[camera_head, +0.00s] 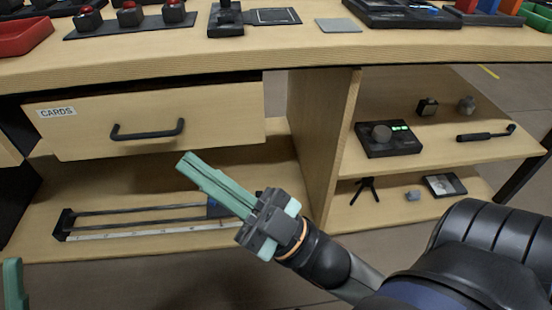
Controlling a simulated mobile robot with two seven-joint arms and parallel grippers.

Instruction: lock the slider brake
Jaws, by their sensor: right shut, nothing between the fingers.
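The slider (140,212) lies on the lower left shelf under the desk, with two dark rails, a black end block on the left and a pale scale strip along its front. My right gripper (190,166) has green fingers, shut and empty, pointing up and left in front of the shelf. It hides part of the slider's right end. I cannot make out the brake. Only a green tip of my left gripper (14,285) shows at the lower left edge.
A wooden divider (322,140) stands to the right, beside shelves holding a dark device (390,140) and small items. The desk top (290,45) above carries red buttons and trays.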

